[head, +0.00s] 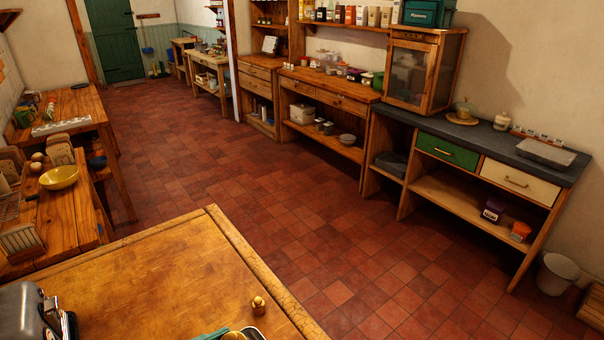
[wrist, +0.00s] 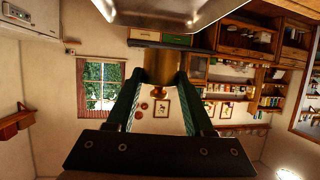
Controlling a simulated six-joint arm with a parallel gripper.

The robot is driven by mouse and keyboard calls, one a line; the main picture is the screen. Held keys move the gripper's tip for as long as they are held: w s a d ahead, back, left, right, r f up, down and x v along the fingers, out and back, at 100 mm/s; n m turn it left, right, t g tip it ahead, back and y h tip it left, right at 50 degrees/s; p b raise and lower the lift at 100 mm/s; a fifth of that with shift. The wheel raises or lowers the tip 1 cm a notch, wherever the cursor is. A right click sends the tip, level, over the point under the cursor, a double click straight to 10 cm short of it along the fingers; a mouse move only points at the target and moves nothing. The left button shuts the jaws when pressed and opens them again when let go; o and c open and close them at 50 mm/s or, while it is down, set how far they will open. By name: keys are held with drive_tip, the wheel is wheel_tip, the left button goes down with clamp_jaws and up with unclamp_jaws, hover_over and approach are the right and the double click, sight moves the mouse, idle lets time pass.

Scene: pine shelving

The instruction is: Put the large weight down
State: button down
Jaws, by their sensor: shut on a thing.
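In the wrist view, which shows the room upside down, my gripper (wrist: 158,84) is shut on a large brass weight (wrist: 162,65). The weight is a plain cylinder with a small knob on the side toward me, between the two green-lined fingers. A shiny metal surface (wrist: 170,12) lies beyond the weight's far end; I cannot tell whether they touch. In the head view, a small brass weight (head: 258,305) stands upright on the wooden table (head: 150,270). At that view's bottom edge, a brass top shows beside a teal edge, mostly cut off.
A grey metallic object (head: 28,312) stands at the table's left corner. The table's middle is bare. To the left are wooden benches with a yellow bowl (head: 59,177). Across the tiled floor stands a dark counter (head: 470,137) with green and cream drawers.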

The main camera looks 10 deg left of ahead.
drive_tip(key=shift+s+a+f, duration=0.2)
drive_tip(key=shift+s+f, duration=0.2)
drive_tip(key=shift+s, duration=0.15)
drive_tip(key=shift+s+a+f, duration=0.15)
drive_tip(key=shift+s+f, duration=0.25)
drive_tip(key=shift+s, duration=0.15)
wheel_tip(320, 180, down, 3)
drive_tip(key=shift+f, duration=0.5)
drive_tip(key=shift+f, duration=0.1)
drive_tip(key=shift+c, duration=1.4)
unclamp_jaws()
